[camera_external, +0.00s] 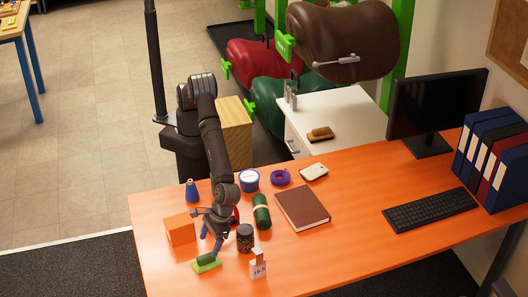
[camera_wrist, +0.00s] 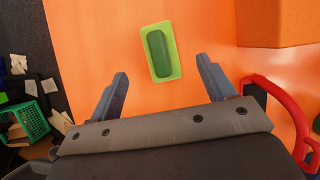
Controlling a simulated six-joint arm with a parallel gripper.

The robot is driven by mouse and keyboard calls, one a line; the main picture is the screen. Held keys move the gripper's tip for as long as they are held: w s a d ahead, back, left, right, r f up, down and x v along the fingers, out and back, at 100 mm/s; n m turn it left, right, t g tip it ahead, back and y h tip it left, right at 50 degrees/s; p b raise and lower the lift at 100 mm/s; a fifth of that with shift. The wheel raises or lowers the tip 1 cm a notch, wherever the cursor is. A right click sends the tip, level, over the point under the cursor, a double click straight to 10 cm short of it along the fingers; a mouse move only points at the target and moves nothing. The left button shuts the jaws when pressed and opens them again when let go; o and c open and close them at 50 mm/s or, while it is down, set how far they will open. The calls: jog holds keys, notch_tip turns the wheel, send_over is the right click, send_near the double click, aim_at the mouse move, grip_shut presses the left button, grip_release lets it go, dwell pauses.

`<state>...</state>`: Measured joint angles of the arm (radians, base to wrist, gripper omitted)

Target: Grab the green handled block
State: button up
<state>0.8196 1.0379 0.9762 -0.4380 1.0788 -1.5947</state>
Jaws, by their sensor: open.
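The green handled block (camera_external: 206,263) lies flat on the orange desk near its front left edge. It has a light green base with a darker green rounded handle along its top. In the wrist view the block (camera_wrist: 159,52) is ahead of the fingertips, between their lines, with its long side running nearly up and down the picture. My gripper (camera_external: 211,236) is above and just behind the block in the external view. In the wrist view its two blue-grey fingers (camera_wrist: 163,68) are spread wide with nothing between them.
An orange box (camera_external: 180,229) stands left of my gripper. A dark jar (camera_external: 245,238) and a small white tag bottle (camera_external: 258,266) stand to its right. A red curved thing (camera_wrist: 285,110) is close to the right finger. A green roll (camera_external: 262,212) and brown book (camera_external: 302,208) lie farther right.

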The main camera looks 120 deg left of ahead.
aim_at(204, 260)
jog(key=x, duration=0.9)
jog(key=shift+w+a+f, duration=0.1)
jog(key=shift+w+f, duration=0.1)
jog(key=c, duration=1.1)
